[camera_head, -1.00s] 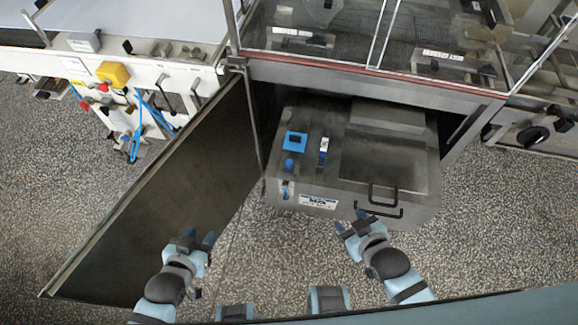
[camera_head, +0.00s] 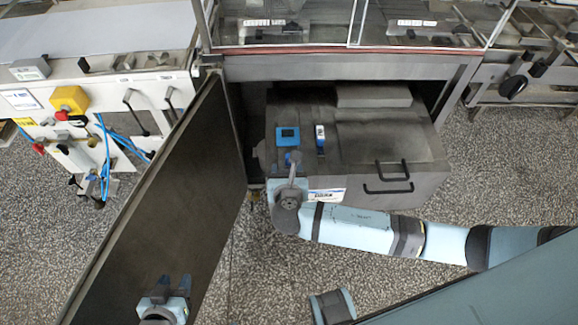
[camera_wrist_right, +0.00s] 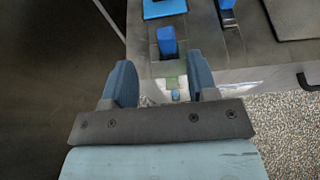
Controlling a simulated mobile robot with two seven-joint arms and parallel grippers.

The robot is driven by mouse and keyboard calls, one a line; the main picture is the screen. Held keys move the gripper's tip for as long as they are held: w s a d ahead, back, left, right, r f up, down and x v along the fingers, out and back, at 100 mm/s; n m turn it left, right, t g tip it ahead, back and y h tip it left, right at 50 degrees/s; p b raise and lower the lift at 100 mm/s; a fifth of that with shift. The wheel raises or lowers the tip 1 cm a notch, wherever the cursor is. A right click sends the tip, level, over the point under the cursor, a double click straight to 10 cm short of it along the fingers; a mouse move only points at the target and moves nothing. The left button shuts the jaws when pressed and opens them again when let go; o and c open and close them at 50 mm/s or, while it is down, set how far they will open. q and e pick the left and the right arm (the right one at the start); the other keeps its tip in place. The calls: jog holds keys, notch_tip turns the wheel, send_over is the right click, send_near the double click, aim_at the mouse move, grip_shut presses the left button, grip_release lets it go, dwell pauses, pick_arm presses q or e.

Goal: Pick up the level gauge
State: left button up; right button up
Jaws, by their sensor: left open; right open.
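The pulled-out steel tank (camera_head: 345,165) carries several small blue parts, and I cannot tell for certain which is the level gauge. A blue square unit (camera_head: 287,136) and a slim blue-and-white piece (camera_head: 320,140) are on its lid. In the right wrist view a blue block (camera_wrist_right: 167,41) stands beyond my fingertips, and a small pale piece with blue (camera_wrist_right: 175,92) shows between them at the tank's front edge. My right gripper (camera_wrist_right: 160,82) is open and empty, over the tank's front left corner. My left gripper (camera_head: 172,284) is open and empty, low in front of the door.
The open cabinet door (camera_head: 165,205) stands left of the tank. Black handles (camera_head: 388,184) are at the tank's front right. The cabinet frame (camera_head: 350,68) is above and behind it. A white machine with a yellow box (camera_head: 70,99) is at left. Speckled floor lies in front.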

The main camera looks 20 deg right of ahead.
aim_at(287, 164)
jog(key=x, duration=0.4)
jog(key=shift+d+x, duration=0.15)
jog(key=shift+x, duration=1.2)
jog(key=shift+d+x, duration=0.15)
jog(key=shift+x, duration=1.25)
jog(key=shift+s, duration=0.15)
grip_shut()
